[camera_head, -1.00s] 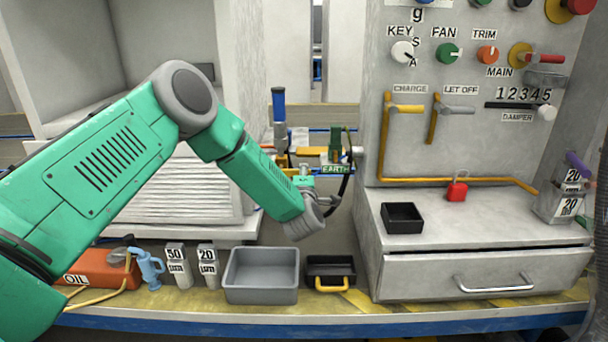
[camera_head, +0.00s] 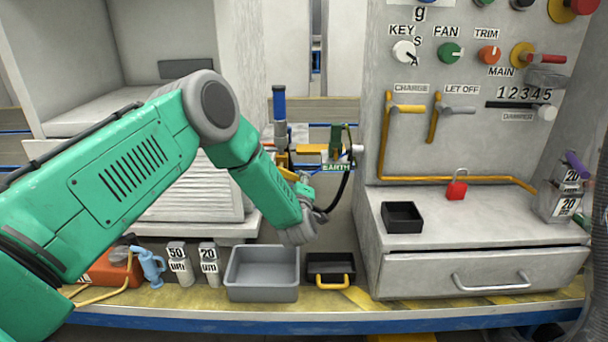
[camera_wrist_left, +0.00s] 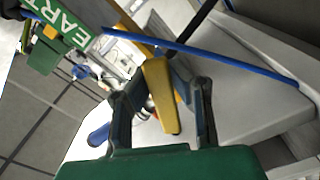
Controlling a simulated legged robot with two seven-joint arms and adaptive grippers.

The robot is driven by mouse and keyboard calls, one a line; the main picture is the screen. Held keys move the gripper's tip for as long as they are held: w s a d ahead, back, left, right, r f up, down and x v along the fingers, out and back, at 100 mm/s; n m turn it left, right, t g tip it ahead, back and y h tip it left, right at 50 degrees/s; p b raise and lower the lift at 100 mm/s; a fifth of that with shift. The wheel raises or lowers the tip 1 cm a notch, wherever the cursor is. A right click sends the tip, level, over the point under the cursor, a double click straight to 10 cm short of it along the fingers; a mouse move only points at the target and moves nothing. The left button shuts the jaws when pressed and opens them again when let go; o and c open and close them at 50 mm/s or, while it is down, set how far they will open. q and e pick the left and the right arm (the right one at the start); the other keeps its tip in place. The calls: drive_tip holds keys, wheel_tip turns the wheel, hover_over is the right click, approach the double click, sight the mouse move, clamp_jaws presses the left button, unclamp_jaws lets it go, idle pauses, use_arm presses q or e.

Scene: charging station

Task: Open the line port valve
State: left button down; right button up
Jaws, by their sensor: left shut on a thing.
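My left gripper (camera_head: 306,190) is by the pipework left of the panel, under the blue-handled part (camera_head: 279,105) and beside the green EARTH label (camera_head: 337,167). In the head view its fingers are small and partly hidden by my wrist. In the left wrist view, the gripper (camera_wrist_left: 162,98) has its two dark fingers on either side of a yellow lever handle (camera_wrist_left: 158,90) and is shut on it. The valve body behind the lever is mostly hidden, so I cannot tell how far it is turned. My right gripper is not in view.
The grey cabinet with its drawer (camera_head: 430,277) stands right of the pipework. A grey bin (camera_head: 262,294) and a black tray with a yellow handle (camera_head: 331,270) sit below my wrist. A black hose (camera_head: 342,190) hangs close to the gripper. A blue rod (camera_wrist_left: 200,55) crosses near the fingers.

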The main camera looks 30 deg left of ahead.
use_arm(q)
drive_tip(key=a+m, duration=0.1)
drive_tip(key=a+f+m+p, duration=0.1)
drive_tip(key=m, duration=0.1)
drive_tip(key=shift+s+m, duration=0.3)
drive_tip(key=shift+s, duration=0.1)
drive_tip(key=shift+s+a+f+m+p, duration=0.2)
drive_tip(key=shift+s+a+m+p, duration=0.25)
drive_tip(key=shift+m, duration=0.95)
drive_tip(key=shift+s+a+f+m+p, duration=0.25)
drive_tip(key=shift+a+m, duration=0.35)
drive_tip(key=shift+m, duration=0.8)
drive_tip(key=shift+s+a+f+m+p, duration=0.15)
drive_tip(key=shift+a+m+p, duration=0.3)
drive_tip(key=shift+m, duration=0.95)
drive_tip(key=shift+a, duration=0.1)
drive_tip(key=c, duration=1.4)
unclamp_jaws()
drive_tip(key=shift+s+r, duration=0.1)
drive_tip(key=v, duration=1.2)
drive_tip(key=shift+d+f, duration=0.2)
drive_tip(key=shift+f, duration=0.15)
